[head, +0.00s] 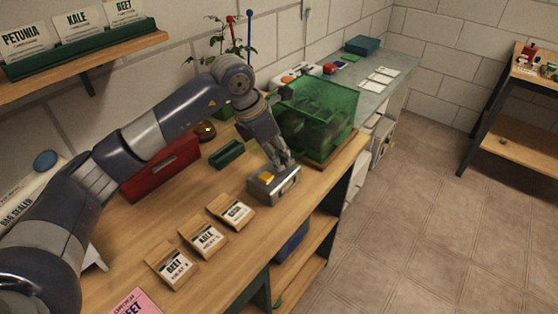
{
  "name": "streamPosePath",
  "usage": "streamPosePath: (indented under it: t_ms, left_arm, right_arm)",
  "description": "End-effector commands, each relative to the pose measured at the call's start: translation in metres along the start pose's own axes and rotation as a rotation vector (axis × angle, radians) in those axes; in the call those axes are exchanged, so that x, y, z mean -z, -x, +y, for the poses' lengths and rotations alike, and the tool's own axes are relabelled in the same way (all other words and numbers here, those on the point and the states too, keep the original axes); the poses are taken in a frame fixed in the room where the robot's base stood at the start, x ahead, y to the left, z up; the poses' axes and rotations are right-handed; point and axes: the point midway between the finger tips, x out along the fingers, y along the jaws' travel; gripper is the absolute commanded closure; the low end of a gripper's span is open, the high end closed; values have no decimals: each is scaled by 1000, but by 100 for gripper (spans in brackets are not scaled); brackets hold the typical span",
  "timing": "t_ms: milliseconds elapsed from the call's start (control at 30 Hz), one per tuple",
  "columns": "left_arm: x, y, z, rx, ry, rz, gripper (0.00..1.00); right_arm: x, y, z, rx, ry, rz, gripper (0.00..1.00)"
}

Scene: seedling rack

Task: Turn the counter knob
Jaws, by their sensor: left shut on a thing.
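The counter (265,192) is a small grey metal box on the wooden bench, with a yellow-orange patch on its top. My left gripper (283,168) reaches down onto it from above, fingers at its far right side. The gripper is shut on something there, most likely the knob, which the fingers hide. My right gripper is not in view.
Packets labelled beet (172,264) and kale (203,237), plus one more, lie in front of the counter. A red box (160,168) and a small green tray (227,153) lie to the left.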

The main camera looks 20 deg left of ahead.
Motion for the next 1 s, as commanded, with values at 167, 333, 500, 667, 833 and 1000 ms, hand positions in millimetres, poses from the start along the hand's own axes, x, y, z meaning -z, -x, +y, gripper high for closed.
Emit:
streamPosePath:
  t_ms: [167,333,500,667,833,1000]
  left_arm:
    - [0,-2,3,62,-151,-1,96]
    - [0,-2,5,125,-299,-1,96]
    - [-2,-1,6,187,-449,-1,96]
    - [-3,-1,8,245,-589,0,96]
    - [-4,-1,8,303,-729,0,96]
    - [-4,-2,9,352,-848,1,96]
  right_arm:
    - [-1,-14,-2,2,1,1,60]
    - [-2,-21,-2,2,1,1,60]
    - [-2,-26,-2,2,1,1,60]
    - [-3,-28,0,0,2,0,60]
    - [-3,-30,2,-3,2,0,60]
    - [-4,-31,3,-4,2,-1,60]
